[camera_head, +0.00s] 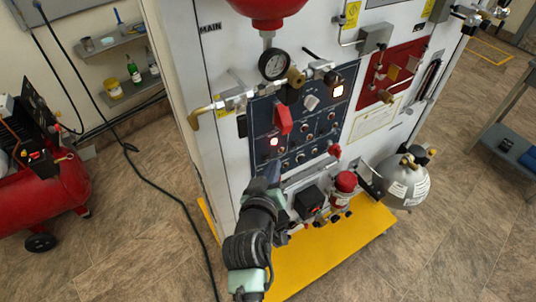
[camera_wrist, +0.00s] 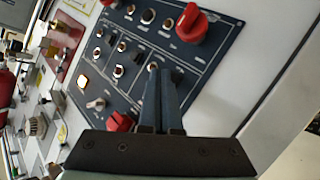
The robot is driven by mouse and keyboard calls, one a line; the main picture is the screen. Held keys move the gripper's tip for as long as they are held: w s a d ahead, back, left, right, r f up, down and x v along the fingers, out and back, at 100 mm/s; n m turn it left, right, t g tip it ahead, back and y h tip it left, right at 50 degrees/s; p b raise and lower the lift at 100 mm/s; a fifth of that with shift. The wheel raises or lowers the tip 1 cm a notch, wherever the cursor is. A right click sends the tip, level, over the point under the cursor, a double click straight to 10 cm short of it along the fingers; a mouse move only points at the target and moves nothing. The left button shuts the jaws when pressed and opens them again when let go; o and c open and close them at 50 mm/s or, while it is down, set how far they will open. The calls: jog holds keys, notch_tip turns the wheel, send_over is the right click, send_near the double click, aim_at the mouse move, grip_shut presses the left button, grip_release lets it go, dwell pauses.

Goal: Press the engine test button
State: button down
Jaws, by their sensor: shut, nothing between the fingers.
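The dark blue control panel (camera_head: 318,122) is on the white cabinet front and carries several small buttons, knobs and lamps. It fills the middle of the wrist view (camera_wrist: 138,18). The labels are too small to read, so I cannot tell which is the engine test button. My gripper (camera_head: 274,166) is at the panel's lower left in the head view. In the wrist view my gripper (camera_wrist: 163,72) has its fingers together and empty, with the tips beside a small round button (camera_wrist: 152,67). I cannot tell whether they touch it.
A red lever (camera_head: 284,120) and a red knob (camera_head: 335,151) stick out from the panel. A pressure gauge (camera_head: 273,64) sits above it. A silver tank (camera_head: 401,182) and a red canister (camera_head: 345,185) stand at the lower right. A red compressor (camera_head: 48,190) is at left.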

jog(key=s+d+p, duration=0.1)
jog(key=s, duration=0.1)
jog(key=s+d+p, duration=0.1)
jog(key=s+d, duration=0.1)
jog(key=shift+p, duration=0.3)
dwell(0.3)
jog(key=shift+f, duration=0.1)
dwell(0.6)
